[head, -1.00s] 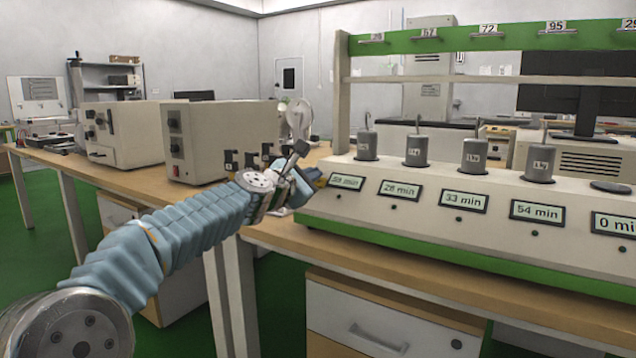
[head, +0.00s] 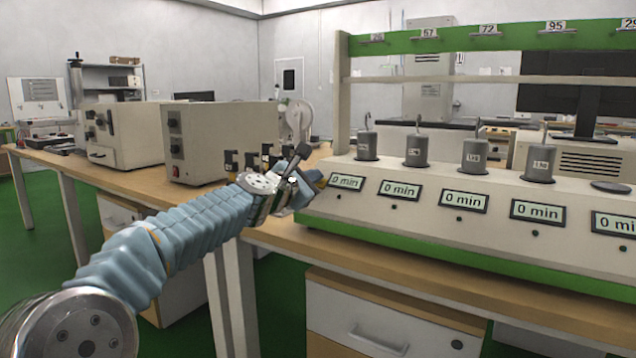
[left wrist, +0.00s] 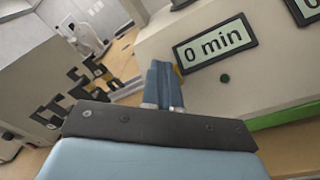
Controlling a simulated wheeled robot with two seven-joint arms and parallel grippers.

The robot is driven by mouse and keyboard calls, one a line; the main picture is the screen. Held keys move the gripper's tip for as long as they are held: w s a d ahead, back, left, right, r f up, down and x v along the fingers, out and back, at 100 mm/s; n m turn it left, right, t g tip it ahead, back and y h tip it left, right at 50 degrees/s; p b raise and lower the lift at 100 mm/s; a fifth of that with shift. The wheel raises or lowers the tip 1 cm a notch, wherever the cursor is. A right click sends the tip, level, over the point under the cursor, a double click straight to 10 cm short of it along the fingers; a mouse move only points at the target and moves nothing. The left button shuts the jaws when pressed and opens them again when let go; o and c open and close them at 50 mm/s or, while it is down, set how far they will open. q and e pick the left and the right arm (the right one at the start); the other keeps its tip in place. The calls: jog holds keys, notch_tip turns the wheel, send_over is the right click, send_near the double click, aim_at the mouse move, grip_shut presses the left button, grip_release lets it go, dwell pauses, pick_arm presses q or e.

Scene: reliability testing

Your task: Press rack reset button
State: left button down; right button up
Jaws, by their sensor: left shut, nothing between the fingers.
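The rack (head: 450,240) is a long white unit with a green base and a green top rail, standing on the wooden bench. Its visible displays, such as the leftmost display (head: 346,182), read 0 min, each with a small dark round button below. In the left wrist view the leftmost display (left wrist: 215,44) reads 0 min, with its button (left wrist: 225,78) below it. My left gripper (head: 312,180) is shut and empty at the rack's left end; the left wrist view shows its fingers (left wrist: 163,82) together, left of that button. Whether the fingertips touch the rack cannot be told. My right gripper is out of view.
Grey weights, including one grey weight (head: 367,146), stand on top of the rack. White instrument boxes, one of them a white box (head: 223,140), stand on the bench at left. Drawers (head: 385,320) are below the bench.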

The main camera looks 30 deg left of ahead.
pick_arm(q)
jog(key=shift+s+r+p, duration=0.3)
jog(key=shift+s+r, duration=0.25)
jog(key=shift+r, duration=0.1)
jog(key=s+r+p, duration=0.2)
jog(key=s+r, duration=0.1)
jog(key=shift+s+a+r, duration=0.15)
jog(key=shift+r, duration=0.1)
dwell(0.3)
dwell(0.7)
